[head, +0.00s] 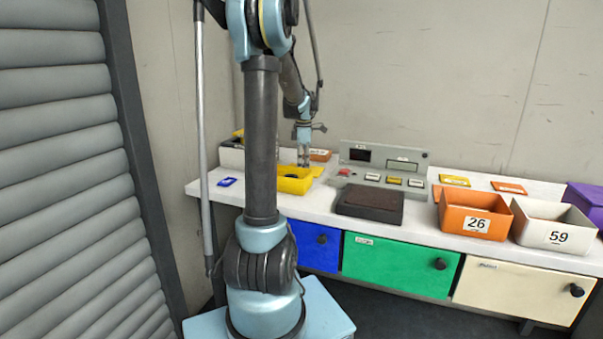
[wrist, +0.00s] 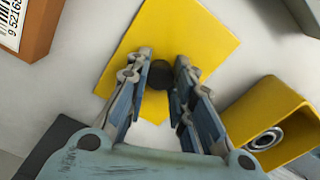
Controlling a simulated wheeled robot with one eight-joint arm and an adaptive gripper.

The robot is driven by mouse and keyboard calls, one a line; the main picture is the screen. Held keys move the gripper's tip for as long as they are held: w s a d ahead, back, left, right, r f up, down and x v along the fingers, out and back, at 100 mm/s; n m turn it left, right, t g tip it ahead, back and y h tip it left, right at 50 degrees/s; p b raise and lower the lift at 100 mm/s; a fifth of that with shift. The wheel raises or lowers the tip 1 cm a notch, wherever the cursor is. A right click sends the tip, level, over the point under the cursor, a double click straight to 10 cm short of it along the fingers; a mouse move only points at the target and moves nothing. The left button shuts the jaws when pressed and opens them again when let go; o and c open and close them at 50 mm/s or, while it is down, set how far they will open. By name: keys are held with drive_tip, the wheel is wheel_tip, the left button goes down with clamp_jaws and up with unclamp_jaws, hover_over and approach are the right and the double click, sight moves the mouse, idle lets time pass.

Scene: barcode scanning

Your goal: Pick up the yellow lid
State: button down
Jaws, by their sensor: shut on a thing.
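The yellow lid (wrist: 190,40) is a flat square plate with a dark round knob (wrist: 161,75), seen from above in the wrist view. My gripper (wrist: 161,58) has its two fingers closed around that knob. In the head view my gripper (head: 304,161) points down behind the open yellow bin (head: 294,186), and a corner of the lid (head: 318,171) shows just right of it. I cannot tell whether the lid touches the counter.
An orange box (wrist: 30,35) with a barcode label lies beside the lid. The control panel (head: 385,165) and a dark brown pad (head: 370,204) are to the right. Further right stand the orange bin 26 (head: 455,222) and cream bin 59 (head: 545,236). A blue lid (head: 227,182) lies left.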

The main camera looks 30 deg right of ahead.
drive_tip(key=shift+r, duration=0.1)
wheel_tip(320, 180, up, 12)
drive_tip(key=shift+r, duration=0.2)
idle(0.8)
